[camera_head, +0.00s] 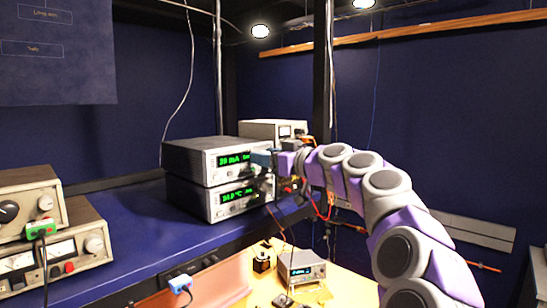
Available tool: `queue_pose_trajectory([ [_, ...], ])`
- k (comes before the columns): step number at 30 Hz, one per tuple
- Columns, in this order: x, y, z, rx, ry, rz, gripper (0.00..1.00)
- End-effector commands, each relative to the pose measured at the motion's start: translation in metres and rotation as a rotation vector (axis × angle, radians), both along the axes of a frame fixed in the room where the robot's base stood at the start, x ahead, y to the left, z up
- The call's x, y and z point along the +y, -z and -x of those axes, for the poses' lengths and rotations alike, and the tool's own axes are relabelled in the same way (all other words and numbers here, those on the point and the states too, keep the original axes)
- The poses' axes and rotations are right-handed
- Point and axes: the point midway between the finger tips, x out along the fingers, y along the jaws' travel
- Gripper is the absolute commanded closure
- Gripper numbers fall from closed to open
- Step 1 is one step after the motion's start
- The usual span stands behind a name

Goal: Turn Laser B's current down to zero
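Two stacked bench controllers stand on the blue shelf. The upper controller (207,150) has a green display that seems to read a value in mA. The lower controller (205,199) has a green display that seems to read a temperature. No legible label tells which one is Laser B. My gripper (264,159) is at the right end of the upper controller's front panel and covers the controls there. I cannot tell whether it touches a knob, or whether its fingers are open or shut.
More instruments with dials, a black knob and meters (62,245) sit at the left. A grey box (262,130) stands behind the stack. Red and dark cables hang right of the controllers. A small instrument (301,268) lies on the lower wooden surface. The shelf (140,225) between the instruments is clear.

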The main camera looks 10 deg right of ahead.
Motion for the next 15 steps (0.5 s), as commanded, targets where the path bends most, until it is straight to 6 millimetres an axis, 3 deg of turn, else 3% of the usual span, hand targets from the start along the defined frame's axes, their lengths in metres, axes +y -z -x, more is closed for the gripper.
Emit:
queue_pose_trajectory([
  [2,-0.002,0.001,-0.001,0.003,-0.006,-0.002,0.57],
  [15,-0.016,0.000,0.003,0.000,-0.001,-0.009,0.99],
])
